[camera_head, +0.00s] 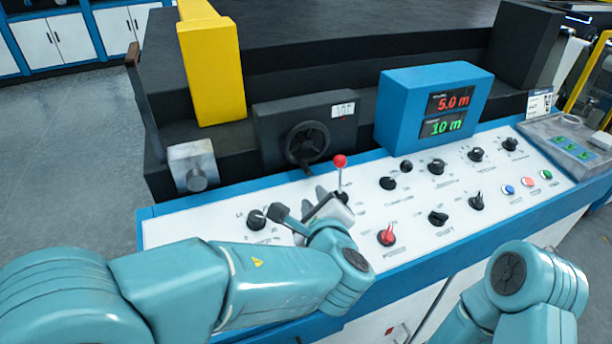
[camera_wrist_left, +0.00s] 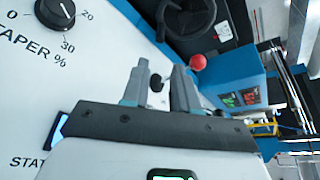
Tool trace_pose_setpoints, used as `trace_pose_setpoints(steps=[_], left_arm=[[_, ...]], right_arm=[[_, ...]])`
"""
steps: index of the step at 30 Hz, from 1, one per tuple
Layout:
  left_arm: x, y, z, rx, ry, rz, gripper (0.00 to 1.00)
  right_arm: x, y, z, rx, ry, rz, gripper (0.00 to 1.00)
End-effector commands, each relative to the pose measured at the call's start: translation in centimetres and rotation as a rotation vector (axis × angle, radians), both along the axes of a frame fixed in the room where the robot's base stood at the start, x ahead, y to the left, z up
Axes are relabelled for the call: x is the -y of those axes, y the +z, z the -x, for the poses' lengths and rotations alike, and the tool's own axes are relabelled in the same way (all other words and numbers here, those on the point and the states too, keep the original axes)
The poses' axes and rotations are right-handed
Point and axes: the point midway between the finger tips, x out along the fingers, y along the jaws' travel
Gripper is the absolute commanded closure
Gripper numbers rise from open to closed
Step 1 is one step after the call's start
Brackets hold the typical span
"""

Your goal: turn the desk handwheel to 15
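The desk handwheel (camera_head: 306,143) is a black spoked wheel on the front of a dark box. A small white plate (camera_head: 343,109) with dark characters, too small to read surely, sits at the box's upper right. A dark wheel (camera_wrist_left: 186,18) also shows at the top of the left wrist view. My left gripper (camera_head: 318,200) is just in front of and below the wheel, over the panel, apart from the rim. In the left wrist view its fingers (camera_wrist_left: 160,88) are spread, with a small black knob seen between them. My right gripper is out of view.
A red-ball lever (camera_head: 340,162) stands close beside my left gripper. The white panel (camera_head: 290,240) carries several black knobs, a red knob (camera_head: 387,236) and push buttons. A blue display box (camera_head: 435,105) shows 5.0 m and 10 m. A yellow block (camera_head: 211,68) stands behind left.

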Motion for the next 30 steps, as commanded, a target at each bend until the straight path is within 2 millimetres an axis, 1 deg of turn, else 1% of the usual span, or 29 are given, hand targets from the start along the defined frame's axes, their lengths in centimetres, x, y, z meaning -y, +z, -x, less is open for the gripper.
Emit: trace_pose_setpoints(steps=[2,4,7,18,21,25,30], left_arm=[[0.0,-0.2,-0.1,0.000,0.000,0.000,0.72],[-0.1,-0.3,-0.6,0.000,0.001,-0.001,0.72],[-0.3,-0.8,-2.0,-0.002,0.003,-0.001,0.72],[-1.2,-3.2,-10.3,-0.002,0.002,0.000,0.72],[-1.4,-3.8,-12.2,-0.002,0.002,0.000,0.72],[-1.5,-4.4,-13.9,-0.001,0.001,0.000,0.72],[-1.7,-4.8,-15.0,-0.001,0.001,0.001,0.72]], right_arm=[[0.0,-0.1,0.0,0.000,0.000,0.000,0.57],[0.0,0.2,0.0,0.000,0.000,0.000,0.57],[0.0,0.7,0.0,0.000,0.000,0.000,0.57],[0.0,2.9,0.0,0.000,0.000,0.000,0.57],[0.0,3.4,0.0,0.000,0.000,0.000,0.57],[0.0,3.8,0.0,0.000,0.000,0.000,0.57],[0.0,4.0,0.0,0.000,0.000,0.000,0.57]])
